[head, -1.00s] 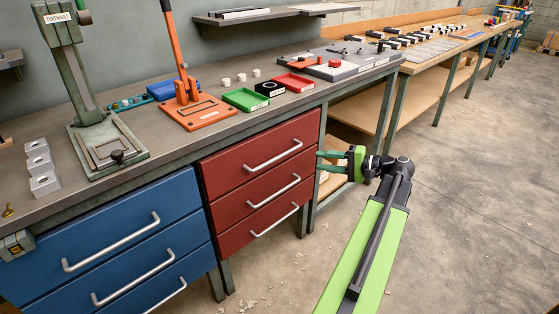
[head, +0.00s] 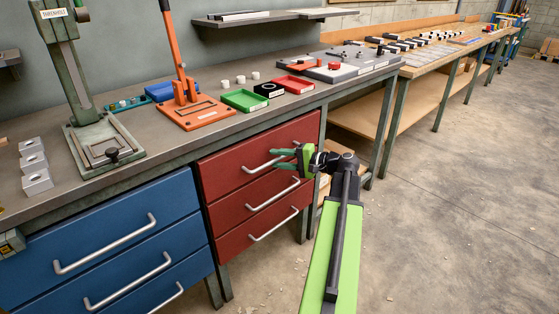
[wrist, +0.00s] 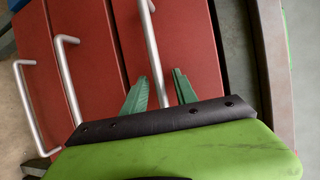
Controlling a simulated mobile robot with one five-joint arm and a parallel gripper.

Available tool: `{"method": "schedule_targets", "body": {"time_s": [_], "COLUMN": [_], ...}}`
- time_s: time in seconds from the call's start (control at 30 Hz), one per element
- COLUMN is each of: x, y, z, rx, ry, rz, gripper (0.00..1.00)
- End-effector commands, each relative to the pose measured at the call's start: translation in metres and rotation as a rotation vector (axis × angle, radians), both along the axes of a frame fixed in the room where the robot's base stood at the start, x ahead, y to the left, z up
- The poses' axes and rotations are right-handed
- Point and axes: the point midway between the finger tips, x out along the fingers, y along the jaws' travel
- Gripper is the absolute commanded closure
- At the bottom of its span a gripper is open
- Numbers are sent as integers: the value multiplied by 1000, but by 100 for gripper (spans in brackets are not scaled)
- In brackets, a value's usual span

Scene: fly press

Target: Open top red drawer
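The red drawer unit has three stacked drawers, each with a silver bar handle. The top red drawer (head: 225,161) is shut, flush with the ones below. Its handle (head: 256,166) runs across its front; in the wrist view this handle (wrist: 150,45) is the rightmost of three. My gripper (head: 273,158), with green fingers, is open at the right part of the top handle. In the wrist view my gripper (wrist: 161,76) has the bar's lower end passing between its fingers. I cannot tell whether the fingers touch the bar. The handle's right end is partly hidden by the gripper in the head view.
A blue drawer unit (head: 110,237) stands left of the red one. The grey bench top (head: 185,146) above carries an orange press (head: 192,112), a green tray (head: 245,100) and a red tray (head: 294,84). The concrete floor (head: 450,190) to the right is open.

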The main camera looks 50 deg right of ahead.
Motion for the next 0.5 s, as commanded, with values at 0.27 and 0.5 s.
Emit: {"method": "schedule_targets", "body": {"time_s": [0.27,0.5], "x": [-1,-1], "y": [-1,-1], "z": [0,0], "rx": [0,0], "ry": [0,0], "rz": [-1,-1], "gripper": [87,100]}}
